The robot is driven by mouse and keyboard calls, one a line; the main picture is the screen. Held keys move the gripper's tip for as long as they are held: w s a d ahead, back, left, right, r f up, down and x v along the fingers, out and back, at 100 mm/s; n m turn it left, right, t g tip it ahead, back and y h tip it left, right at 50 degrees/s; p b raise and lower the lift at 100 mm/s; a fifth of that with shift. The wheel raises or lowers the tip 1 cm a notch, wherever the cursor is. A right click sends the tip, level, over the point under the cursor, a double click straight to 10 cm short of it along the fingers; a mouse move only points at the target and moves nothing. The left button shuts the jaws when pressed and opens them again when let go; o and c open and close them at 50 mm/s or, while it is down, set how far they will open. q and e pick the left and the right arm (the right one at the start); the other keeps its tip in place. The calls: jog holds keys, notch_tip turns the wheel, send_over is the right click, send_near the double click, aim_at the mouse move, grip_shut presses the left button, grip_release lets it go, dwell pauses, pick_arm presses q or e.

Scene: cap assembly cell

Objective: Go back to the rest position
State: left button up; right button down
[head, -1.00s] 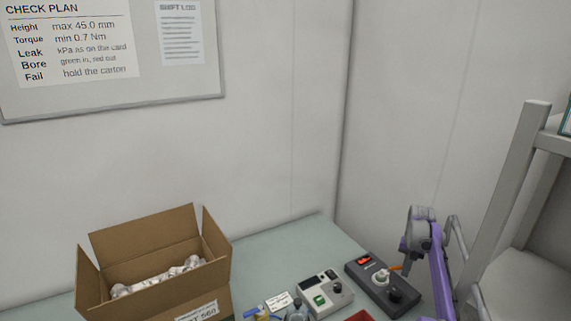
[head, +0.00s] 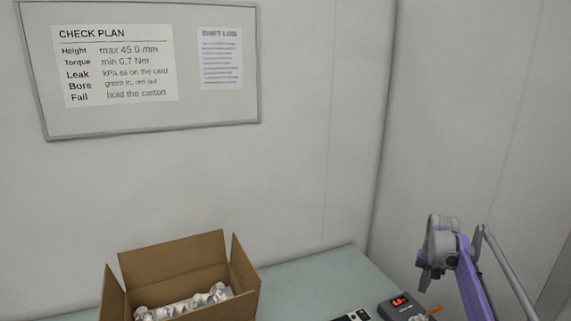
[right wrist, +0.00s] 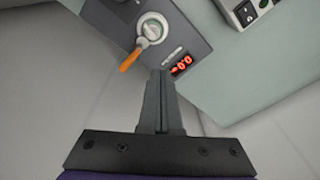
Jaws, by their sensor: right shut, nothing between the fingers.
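My right gripper (head: 424,284) hangs at the end of my purple arm, at the right of the head view. It is above the dark tester (head: 395,311) at the back right of the bench. In the right wrist view its fingers (right wrist: 158,76) are together with nothing between them. I cannot tell the exact gap. My left gripper is not in view.
An open cardboard carton (head: 172,262) with whitish parts (head: 180,305) stands on the green bench (head: 325,272). A grey box with switches (right wrist: 246,10) sits beside the tester. A whiteboard (head: 200,117) hangs on the wall. The bench behind the tester is clear.

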jog(key=s+a+r+n+t, duration=0.15)
jog(key=s+a+r, duration=0.25)
jog(key=s+a, duration=0.45)
jog(key=s+a+r+n+t, duration=0.15)
jog(key=s+a+r, duration=0.25)
jog(key=s+a, duration=0.4)
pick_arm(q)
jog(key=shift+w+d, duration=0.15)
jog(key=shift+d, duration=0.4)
pick_arm(e)
jog(key=s+a+f+n+t, duration=0.1)
jog(key=s+a+f, duration=0.2)
jog(key=s, duration=0.6)
jog(key=s+a+f+n+t, duration=0.1)
jog(key=s+a+f+n, duration=0.1)
jog(key=s+f, duration=0.4)
jog(key=s+a, duration=0.1)
jog(key=s, duration=0.3)
jog(key=shift+a+f, duration=0.2)
jog(key=shift+f, duration=0.2)
